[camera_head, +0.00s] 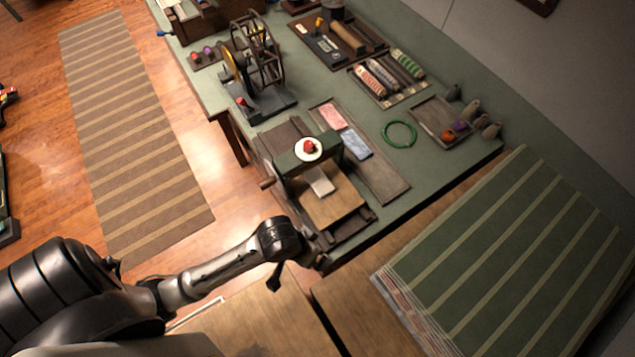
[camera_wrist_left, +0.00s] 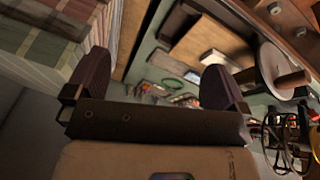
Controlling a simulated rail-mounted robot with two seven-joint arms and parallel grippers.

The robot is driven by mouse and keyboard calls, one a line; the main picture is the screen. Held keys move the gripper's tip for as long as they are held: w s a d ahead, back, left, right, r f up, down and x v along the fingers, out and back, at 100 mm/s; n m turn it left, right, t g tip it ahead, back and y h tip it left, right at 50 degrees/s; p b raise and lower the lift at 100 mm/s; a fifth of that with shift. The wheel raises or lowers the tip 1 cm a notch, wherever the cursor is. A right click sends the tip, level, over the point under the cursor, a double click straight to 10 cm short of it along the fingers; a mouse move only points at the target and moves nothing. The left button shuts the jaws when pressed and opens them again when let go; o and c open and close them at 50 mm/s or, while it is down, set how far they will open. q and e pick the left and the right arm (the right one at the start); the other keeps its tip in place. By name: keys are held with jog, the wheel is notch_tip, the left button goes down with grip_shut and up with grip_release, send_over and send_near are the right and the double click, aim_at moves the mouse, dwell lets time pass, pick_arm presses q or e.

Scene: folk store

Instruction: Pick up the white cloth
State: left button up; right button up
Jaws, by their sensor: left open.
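The white cloth (camera_head: 320,184) is a small pale piece lying on a wooden board (camera_head: 340,205) in front of the dark green press-like block (camera_head: 296,160) on the bench. It seems to show again in the left wrist view as a small pale patch (camera_wrist_left: 212,57), beyond the right finger. My left gripper (camera_head: 310,252) is near the bench's front edge, short of the board and apart from the cloth; its fingers are small and dark in the head view. In the left wrist view my left gripper's fingers (camera_wrist_left: 158,78) are wide apart with nothing between them. My right gripper is not in view.
A pink cloth (camera_head: 332,116) and a blue cloth (camera_head: 356,145) lie behind the press. A green ring (camera_head: 399,134) lies to their right. A spinning wheel (camera_head: 258,60) stands at the back left. A striped green textile stack (camera_head: 510,250) is at the right.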

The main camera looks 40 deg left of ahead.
pick_arm(q)
jog(key=w+d+f+n+g+b, duration=0.1)
jog(key=w+f+n+b, duration=0.25)
jog(key=w+f, duration=0.4)
jog(key=n+g+y+b, duration=0.2)
jog(key=n+y+b, duration=0.1)
jog(key=n+b, duration=0.75)
send_near(324, 187)
notch_tip(324, 187, down, 4)
jog(key=shift+w+a+r+n+p, duration=0.1)
jog(key=shift+w+r+n+p, duration=0.05)
jog(key=shift+n+p, duration=0.4)
jog(key=shift+f+b, duration=0.35)
jog(key=shift+f, duration=2.45)
jog(key=shift+c, duration=0.5)
jog(key=c, duration=1)
jog(key=shift+o, duration=0.2)
